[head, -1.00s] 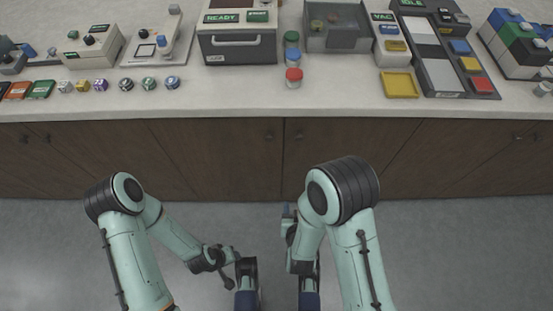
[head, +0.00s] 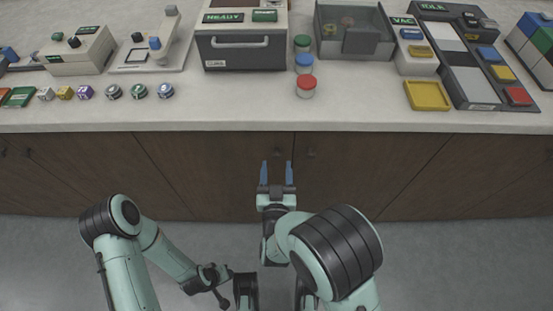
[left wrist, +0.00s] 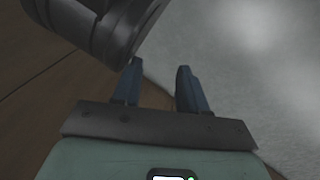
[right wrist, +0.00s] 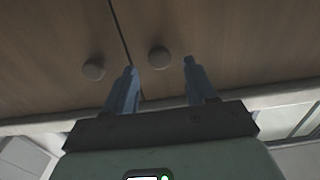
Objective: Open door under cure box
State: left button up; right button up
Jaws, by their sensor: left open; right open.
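The brown cabinet doors (head: 215,180) run under the counter, shut. Two round knobs flank a door seam; in the right wrist view they are the left knob (right wrist: 94,70) and the right knob (right wrist: 159,58). My right gripper (head: 276,172) is open and empty, pointing at the doors below the knobs, and appears apart from them. In the right wrist view its fingers (right wrist: 158,88) stand below the right knob, on either side of it. A box with a front handle (head: 240,55) stands on the counter above. My left gripper (left wrist: 157,88) is open and empty, low down.
The pale counter (head: 350,105) overhangs the doors. Capped jars (head: 306,87), a yellow tray (head: 427,96) and a grey clear-walled box (head: 355,32) stand on it. Grey floor (head: 450,265) lies clear in front of the cabinets.

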aim_at(276, 158)
jog(key=shift+w, duration=1.8)
grip_shut()
jog(key=shift+s, duration=0.2)
